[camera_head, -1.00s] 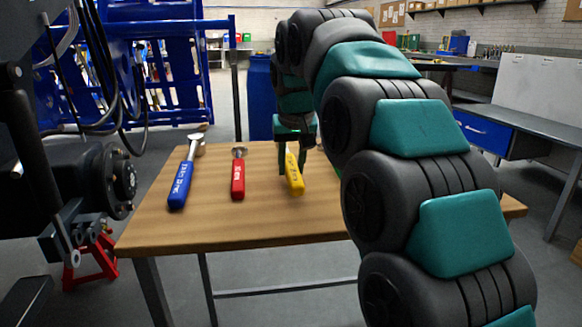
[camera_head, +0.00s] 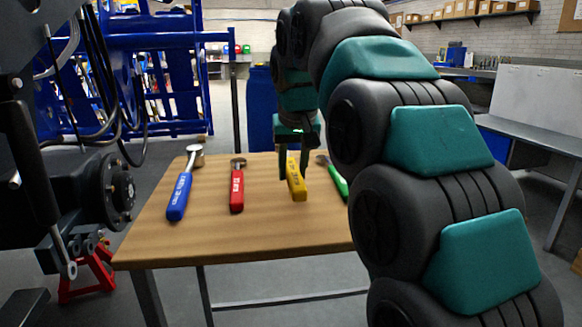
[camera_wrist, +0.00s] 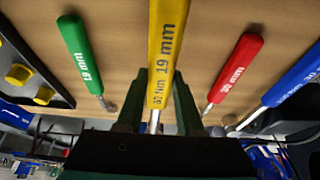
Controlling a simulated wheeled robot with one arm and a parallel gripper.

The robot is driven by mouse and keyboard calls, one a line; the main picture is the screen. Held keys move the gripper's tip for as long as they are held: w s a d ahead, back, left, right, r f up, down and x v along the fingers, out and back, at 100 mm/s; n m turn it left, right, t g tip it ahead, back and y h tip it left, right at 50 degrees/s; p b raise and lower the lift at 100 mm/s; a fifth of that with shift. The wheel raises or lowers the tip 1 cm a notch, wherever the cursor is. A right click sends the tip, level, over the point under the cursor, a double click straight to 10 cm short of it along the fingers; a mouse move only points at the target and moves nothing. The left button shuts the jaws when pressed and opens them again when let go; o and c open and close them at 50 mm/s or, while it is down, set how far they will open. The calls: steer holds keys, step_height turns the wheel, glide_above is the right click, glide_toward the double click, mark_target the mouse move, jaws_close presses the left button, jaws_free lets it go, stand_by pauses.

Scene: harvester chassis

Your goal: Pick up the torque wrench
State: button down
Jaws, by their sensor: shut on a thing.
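A yellow-handled torque wrench (camera_head: 297,185) is between the fingers of my gripper (camera_head: 293,170) over the wooden table. In the wrist view its yellow handle (camera_wrist: 166,45), marked "19 mm", runs between the two dark green fingers (camera_wrist: 157,98), which are shut on it. Its handle looks larger and closer than the other tools there. Its head is mostly hidden behind the gripper. A blue wrench (camera_head: 180,195) and a red wrench (camera_head: 237,190) lie to its left in the head view. A green one (camera_head: 339,182) lies to its right, partly behind my arm.
The wooden table (camera_head: 220,238) has bare room in front of the tools. A blue metal frame (camera_head: 160,75) and dark machinery stand at the left. A red jack stand (camera_head: 88,275) is on the floor. A dark tray with yellow round parts (camera_wrist: 30,80) shows in the wrist view.

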steer(key=s+d, duration=0.1)
steer(key=s, duration=0.3)
steer(key=s+r, duration=0.1)
steer(key=s, duration=0.3)
steer(key=s+d, duration=0.1)
steer(key=s, duration=0.3)
steer(key=shift+s+d+r+b, duration=0.2)
steer(key=shift+s+d+b, duration=0.15)
steer(key=shift+s, duration=0.05)
steer(key=c, duration=1.1)
jaws_free()
jaws_close()
steer(key=shift+s, duration=0.15)
